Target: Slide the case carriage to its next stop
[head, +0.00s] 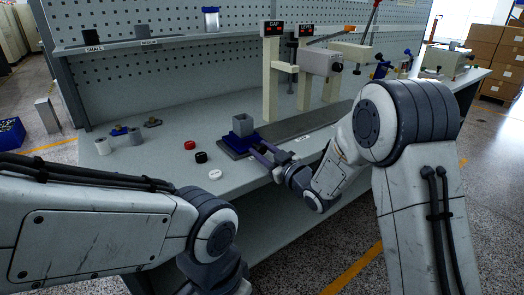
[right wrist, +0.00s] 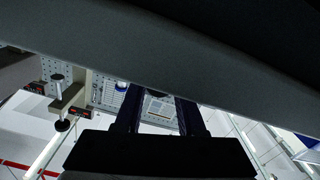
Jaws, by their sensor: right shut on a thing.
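The case carriage (head: 232,147) is a low blue block at the left end of a long dark grey track (head: 318,122) on the bench. A grey square, open-topped case (head: 243,125) stands upright on it. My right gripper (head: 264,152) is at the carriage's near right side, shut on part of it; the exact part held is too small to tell. In the right wrist view two dark fingers (right wrist: 160,115) show, with a small pale patch between them. My left arm comes in at lower left; its gripper is out of view.
Red (head: 189,145), black (head: 201,157) and white (head: 215,175) caps lie left of the carriage. Cream press stations (head: 271,80) with red displays stand behind the track. The track right of the carriage looks clear, partly hidden by my right arm.

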